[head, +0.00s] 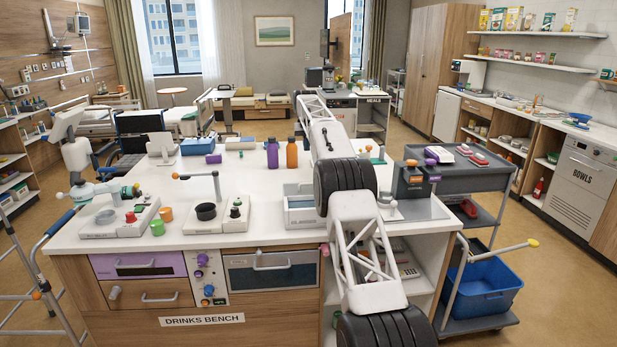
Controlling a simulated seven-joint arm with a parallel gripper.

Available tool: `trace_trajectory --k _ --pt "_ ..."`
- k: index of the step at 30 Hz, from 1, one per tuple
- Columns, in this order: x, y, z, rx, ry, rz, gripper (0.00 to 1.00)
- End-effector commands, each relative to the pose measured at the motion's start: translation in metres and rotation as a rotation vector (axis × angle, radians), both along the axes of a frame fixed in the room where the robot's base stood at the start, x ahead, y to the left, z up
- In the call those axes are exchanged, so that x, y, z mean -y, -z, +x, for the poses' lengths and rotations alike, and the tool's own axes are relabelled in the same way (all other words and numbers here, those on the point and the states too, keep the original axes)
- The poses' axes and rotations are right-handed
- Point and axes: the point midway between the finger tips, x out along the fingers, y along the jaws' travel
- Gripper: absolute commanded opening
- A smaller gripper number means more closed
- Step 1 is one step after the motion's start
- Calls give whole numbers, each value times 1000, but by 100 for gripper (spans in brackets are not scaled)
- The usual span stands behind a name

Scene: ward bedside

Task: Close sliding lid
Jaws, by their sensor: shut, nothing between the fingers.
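A pale grey-blue box (301,217) with a small label on its front stands on the white drinks bench, just left of my arm. Its top looks at least partly open, with a lighter strip along the back. My arm covers its right side, so I cannot tell how far a lid is slid across. My arm rises from the bottom of the view, crosses the bench's right part and bends near the two bottles. My gripper cannot be made out; it is hidden behind my own arm links.
A purple bottle (272,154) and an orange bottle (292,153) stand behind the box. A white device with a black round top (206,212) stands to its left. A dark holder (412,182) is on the right. A grey cart (470,186) stands beside the bench.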

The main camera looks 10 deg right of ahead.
Motion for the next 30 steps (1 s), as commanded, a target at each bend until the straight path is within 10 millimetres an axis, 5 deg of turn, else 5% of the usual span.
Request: trace_trajectory --k 17,30 --pt "0 8 -3 0 0 0 0" --pt "0 48 -16 -2 0 0 0"
